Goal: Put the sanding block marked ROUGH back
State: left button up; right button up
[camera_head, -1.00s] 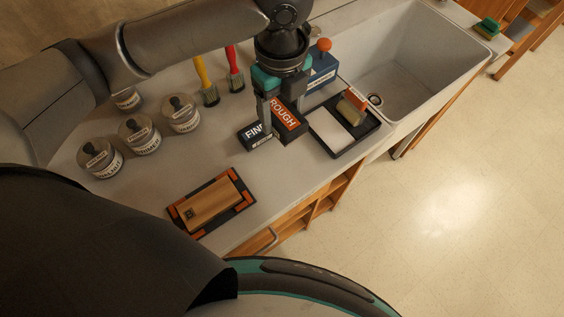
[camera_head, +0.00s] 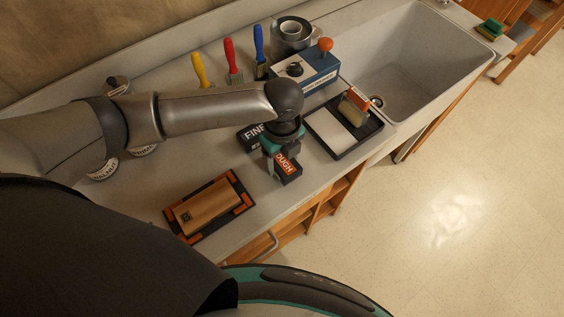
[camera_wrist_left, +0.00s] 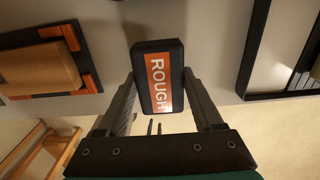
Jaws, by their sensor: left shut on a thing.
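The ROUGH sanding block (camera_head: 288,168) is black with an orange label. My left gripper (camera_head: 280,165) is shut on it, near the front edge of the counter. In the left wrist view the block (camera_wrist_left: 158,78) sits between both fingers, its ROUGH label facing the camera. I cannot tell whether it touches the counter. My right gripper is not in view.
A wooden board with orange corners on a dark base (camera_head: 232,220) lies front left. A black tray (camera_head: 343,155) with a white pad and a roller is to the right, before the sink (camera_head: 432,90). Brushes and a blue-white box (camera_head: 318,75) stand behind. Jars are partly hidden by my arm.

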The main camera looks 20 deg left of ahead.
aim_at(282, 160)
pick_arm(q)
jog(key=shift+f, duration=1)
jog(key=shift+f, duration=0.1)
jog(key=o, duration=1.3)
notch_tip(282, 160, up, 12)
jog(key=shift+r+p, duration=0.15)
jog(key=shift+p, duration=0.7)
